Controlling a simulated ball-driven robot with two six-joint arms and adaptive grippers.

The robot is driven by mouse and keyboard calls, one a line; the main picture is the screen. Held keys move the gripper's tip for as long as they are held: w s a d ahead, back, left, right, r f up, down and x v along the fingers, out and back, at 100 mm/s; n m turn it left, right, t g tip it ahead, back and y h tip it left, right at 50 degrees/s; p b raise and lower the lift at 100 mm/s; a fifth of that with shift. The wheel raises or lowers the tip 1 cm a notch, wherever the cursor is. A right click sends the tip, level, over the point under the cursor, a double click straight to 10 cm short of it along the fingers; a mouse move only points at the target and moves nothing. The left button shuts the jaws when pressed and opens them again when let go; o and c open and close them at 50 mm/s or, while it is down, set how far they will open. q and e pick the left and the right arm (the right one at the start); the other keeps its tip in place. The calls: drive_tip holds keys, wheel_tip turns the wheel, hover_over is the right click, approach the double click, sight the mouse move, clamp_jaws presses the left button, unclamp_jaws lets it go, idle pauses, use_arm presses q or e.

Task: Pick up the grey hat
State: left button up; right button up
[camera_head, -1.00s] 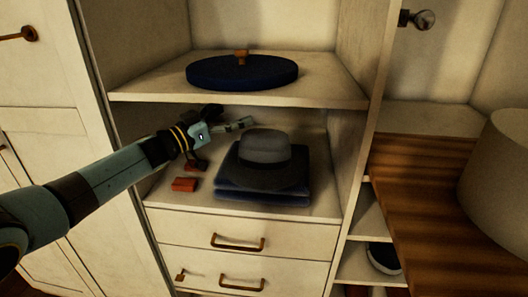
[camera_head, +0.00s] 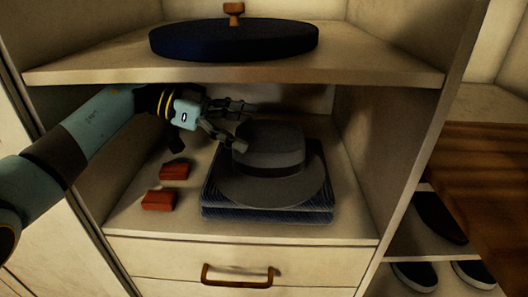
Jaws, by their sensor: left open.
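The grey hat (camera_head: 270,150) has a round crown and a wide brim. It lies on folded dark blue cloth (camera_head: 225,213) on the lower shelf of the cabinet. My left gripper (camera_head: 232,122) is open at the upper left of the hat, with its fingers close to the left side of the crown. I cannot tell whether a finger touches the hat. My right gripper is not in view.
Two small red boxes (camera_head: 159,200) sit left of the cloth. The upper shelf (camera_head: 380,72), with a round dark blue object (camera_head: 235,42), is close above my arm. A drawer with a handle (camera_head: 240,274) is below. Shoes (camera_head: 415,274) stand on shelves at the right.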

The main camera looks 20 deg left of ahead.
sight(269, 137)
use_arm(q)
drive_tip(key=x, duration=0.2)
drive_tip(key=shift+w+d+f, duration=0.1)
drive_tip(key=shift+d, duration=0.15)
drive_tip(key=shift+x, duration=1.2)
drive_tip(key=shift+w+d+f, duration=0.15)
drive_tip(key=shift+d+f, duration=0.05)
drive_tip(key=shift+c, duration=0.4)
drive_tip(key=c, duration=0.9)
drive_tip(key=shift+c, duration=0.4)
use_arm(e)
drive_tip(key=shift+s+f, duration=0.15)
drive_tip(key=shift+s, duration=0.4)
